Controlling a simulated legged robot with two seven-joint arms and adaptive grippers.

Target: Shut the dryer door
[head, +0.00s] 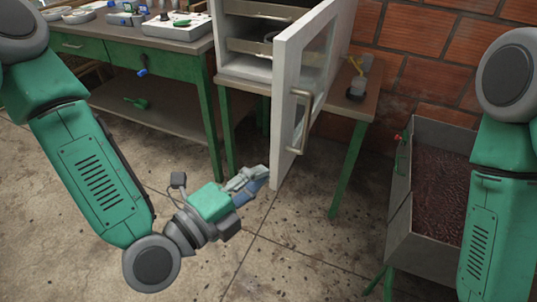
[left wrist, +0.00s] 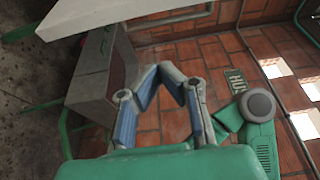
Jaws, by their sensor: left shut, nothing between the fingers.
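The white dryer (head: 243,67) stands on a green-legged table, with its shelves showing. Its door (head: 287,110), with a glass pane and a metal handle (head: 300,122), stands open and sticks out toward me. My left gripper (head: 262,178) is shut and empty, beside the lower left corner of the door, on its inner side; I cannot tell whether they touch. In the left wrist view the blue-padded fingers (left wrist: 163,72) meet at the tips. A white panel, apparently the door (left wrist: 105,12), crosses the top of that view. My right arm shows, but its gripper is out of view.
A green workbench (head: 130,48) with tools stands left of the dryer. A grey trough (head: 425,190) of dark red material is at the right. The concrete floor in front is clear.

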